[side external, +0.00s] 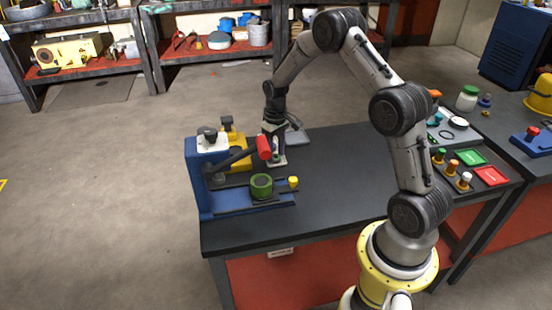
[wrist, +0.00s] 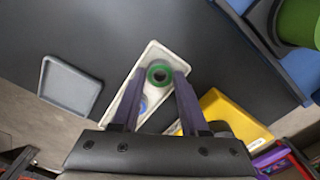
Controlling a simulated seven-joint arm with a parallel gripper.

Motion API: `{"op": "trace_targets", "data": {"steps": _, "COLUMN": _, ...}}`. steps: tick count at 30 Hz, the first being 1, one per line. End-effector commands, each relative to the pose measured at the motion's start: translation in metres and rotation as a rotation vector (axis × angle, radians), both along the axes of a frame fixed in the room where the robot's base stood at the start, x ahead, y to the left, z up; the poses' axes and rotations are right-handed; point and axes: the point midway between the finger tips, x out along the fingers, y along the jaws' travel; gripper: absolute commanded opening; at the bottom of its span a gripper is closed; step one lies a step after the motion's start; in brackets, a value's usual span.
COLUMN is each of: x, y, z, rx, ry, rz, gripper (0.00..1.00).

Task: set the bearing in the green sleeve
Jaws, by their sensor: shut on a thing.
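My gripper (side external: 274,148) points down behind the blue press in the side view. In the wrist view my gripper (wrist: 160,76) is shut on a round bearing (wrist: 168,71) with a green ring and dark centre. The bearing is over a narrow white tray (wrist: 150,55); I cannot tell whether it still touches the tray. The tray also shows in the side view (side external: 278,162). The green sleeve (side external: 261,186) stands on the blue press base, in front of my gripper. It is partly seen at the upper right of the wrist view (wrist: 299,22).
The blue press (side external: 199,180) has a lever with a red handle (side external: 264,148) beside my gripper. A yellow bin (wrist: 226,110) and a grey tray (wrist: 68,92) flank the white tray. The table's middle is clear.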

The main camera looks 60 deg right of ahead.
Motion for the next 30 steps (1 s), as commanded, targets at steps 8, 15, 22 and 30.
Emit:
{"op": "trace_targets", "data": {"steps": 8, "x": 0.001, "y": 0.000, "z": 0.005, "rx": -0.001, "ry": -0.002, "rz": 0.000, "gripper": 0.04}}
{"op": "trace_targets", "data": {"steps": 15, "x": 0.001, "y": 0.000, "z": 0.013, "rx": -0.001, "ry": -0.002, "rz": 0.000, "gripper": 0.04}}
{"op": "trace_targets", "data": {"steps": 22, "x": 0.001, "y": 0.000, "z": 0.022, "rx": -0.002, "ry": -0.003, "rz": 0.000, "gripper": 0.04}}
{"op": "trace_targets", "data": {"steps": 30, "x": 0.000, "y": 0.000, "z": 0.026, "rx": 0.000, "ry": -0.001, "rz": 0.000, "gripper": 0.04}}
